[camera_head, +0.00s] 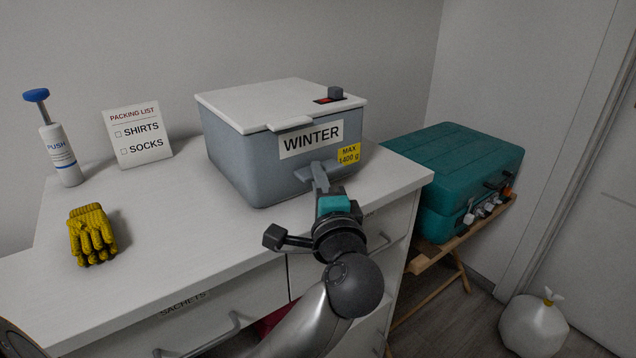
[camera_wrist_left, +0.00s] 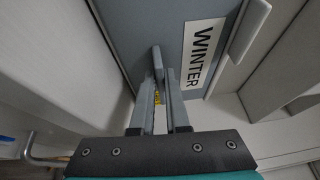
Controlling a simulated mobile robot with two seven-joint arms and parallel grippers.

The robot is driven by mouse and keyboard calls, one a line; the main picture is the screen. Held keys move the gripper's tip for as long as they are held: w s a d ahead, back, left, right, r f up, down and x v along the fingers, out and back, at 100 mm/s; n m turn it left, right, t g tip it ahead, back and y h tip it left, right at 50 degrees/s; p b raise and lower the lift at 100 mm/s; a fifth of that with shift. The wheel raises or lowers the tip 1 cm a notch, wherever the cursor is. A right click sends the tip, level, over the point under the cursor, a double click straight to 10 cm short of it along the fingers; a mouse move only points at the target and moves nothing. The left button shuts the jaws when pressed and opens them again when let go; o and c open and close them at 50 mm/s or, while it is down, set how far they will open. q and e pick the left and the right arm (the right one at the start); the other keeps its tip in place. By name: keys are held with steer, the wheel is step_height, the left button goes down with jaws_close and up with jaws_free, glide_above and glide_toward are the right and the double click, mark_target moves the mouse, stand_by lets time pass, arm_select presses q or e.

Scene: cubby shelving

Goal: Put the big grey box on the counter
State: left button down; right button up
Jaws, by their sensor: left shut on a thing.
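The big grey box (camera_head: 240,160) has a white lid and a "WINTER" label. It stands upright on the white counter (camera_head: 160,255), near the counter's right end. My left gripper (camera_head: 318,172) is at the front face of the box, below the label, shut on what looks like its front handle. In the left wrist view the fingers (camera_wrist_left: 163,95) meet against the grey box (camera_wrist_left: 140,40), and the fingers hide most of what they grip. My right gripper does not show in either view.
Yellow gloves (camera_head: 91,235), a packing list card (camera_head: 138,134) and a pump bottle (camera_head: 57,150) are on the counter to the left. A teal suitcase (camera_head: 450,165) lies on a wooden stand (camera_head: 450,247) at right. A white bag (camera_head: 534,322) is on the floor.

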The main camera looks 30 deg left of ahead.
arm_select(q)
steer(key=c, duration=1.3)
jaws_free()
steer(key=shift+c, duration=0.2)
steer(key=o, duration=0.4)
